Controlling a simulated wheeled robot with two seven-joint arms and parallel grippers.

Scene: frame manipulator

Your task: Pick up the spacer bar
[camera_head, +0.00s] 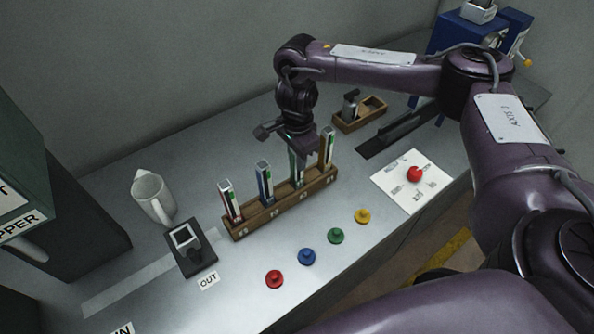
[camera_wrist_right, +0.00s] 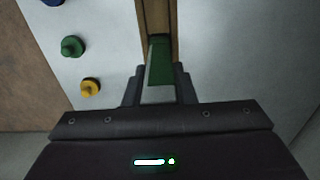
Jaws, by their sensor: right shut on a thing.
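A wooden rack (camera_head: 268,217) holds several upright bars. One bar has a red face (camera_head: 230,202), one a blue face (camera_head: 264,180) and one a green face (camera_head: 296,171); another pale bar (camera_head: 327,147) stands at the right end. I cannot tell by look which is named the spacer bar. My right gripper (camera_head: 299,152) is over the green-faced bar and shut on its top. In the right wrist view the bar's green face (camera_wrist_right: 160,62) shows between the fingers (camera_wrist_right: 158,90). The bar's lower end is at the rack; I cannot tell whether it is seated. My left gripper is not in view.
Red (camera_head: 274,279), blue (camera_head: 307,257), green (camera_head: 335,236) and yellow (camera_head: 362,216) buttons line the front. A white jug (camera_head: 152,196) and black fixture (camera_head: 190,248) stand left. A wooden tray (camera_head: 347,126) and white sheet (camera_head: 395,187) with a red knob lie right.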

